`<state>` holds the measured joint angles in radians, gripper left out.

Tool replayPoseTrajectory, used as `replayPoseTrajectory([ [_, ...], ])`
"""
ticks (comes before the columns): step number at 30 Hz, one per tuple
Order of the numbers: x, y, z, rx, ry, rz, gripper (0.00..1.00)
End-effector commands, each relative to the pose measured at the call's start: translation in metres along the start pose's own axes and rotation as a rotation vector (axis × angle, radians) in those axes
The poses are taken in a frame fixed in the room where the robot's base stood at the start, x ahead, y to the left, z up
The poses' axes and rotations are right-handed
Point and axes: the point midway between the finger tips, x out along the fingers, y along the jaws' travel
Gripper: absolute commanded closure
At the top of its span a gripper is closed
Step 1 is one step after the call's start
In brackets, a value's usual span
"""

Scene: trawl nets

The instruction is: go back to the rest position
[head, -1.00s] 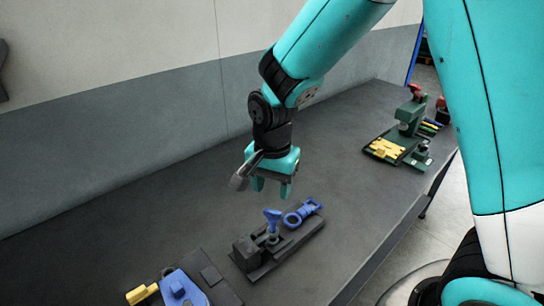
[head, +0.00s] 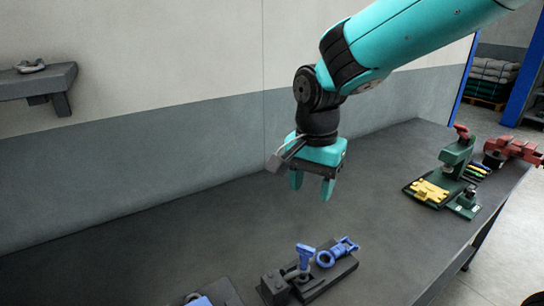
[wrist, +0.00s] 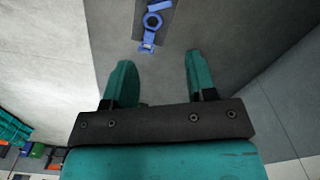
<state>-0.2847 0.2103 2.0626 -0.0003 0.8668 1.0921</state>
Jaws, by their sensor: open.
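My gripper (head: 312,186) is teal with a black mount and hangs from my arm above the dark bench, pointing down. In the wrist view its two fingers (wrist: 158,80) stand apart with nothing between them. The gripper is clear of the bench top. Below it and slightly nearer stands a dark fixture (head: 324,284) with an upright blue piece (head: 305,256) and a blue ring-shaped part (head: 326,259). The ring part also shows in the wrist view (wrist: 152,20), beyond the fingertips.
The dark bench (head: 200,235) has clear room left of and behind the fixture. At right stand a green press station (head: 455,160) with a yellow part (head: 428,191) and a red vise (head: 512,150). A grey wall shelf (head: 38,82) is at upper left. Another blue part (head: 198,300) is cut off at the bottom.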

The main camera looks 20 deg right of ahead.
Motion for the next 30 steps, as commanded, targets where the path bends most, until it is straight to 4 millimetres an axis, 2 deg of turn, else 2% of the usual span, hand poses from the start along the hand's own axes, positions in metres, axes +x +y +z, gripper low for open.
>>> replayPoseTrajectory([
  [2, -0.001, 0.002, 0.002, -0.02, -0.003, -0.005, 0.48],
  [5, -0.008, 0.012, 0.017, -0.159, -0.019, -0.036, 0.48],
  [8, -0.019, 0.032, 0.046, -0.438, -0.046, -0.103, 0.48],
  [12, -0.029, 0.066, 0.098, -0.89, -0.064, -0.228, 0.48],
  [15, -0.032, 0.086, 0.128, -1.151, -0.058, -0.31, 0.48],
  [18, -0.033, 0.099, 0.148, -1.322, -0.046, -0.367, 0.48],
  [22, -0.033, 0.105, 0.159, -1.408, -0.04, -0.395, 0.48],
  [30, -0.033, 0.105, 0.158, -1.411, -0.04, -0.395, 0.48],
])
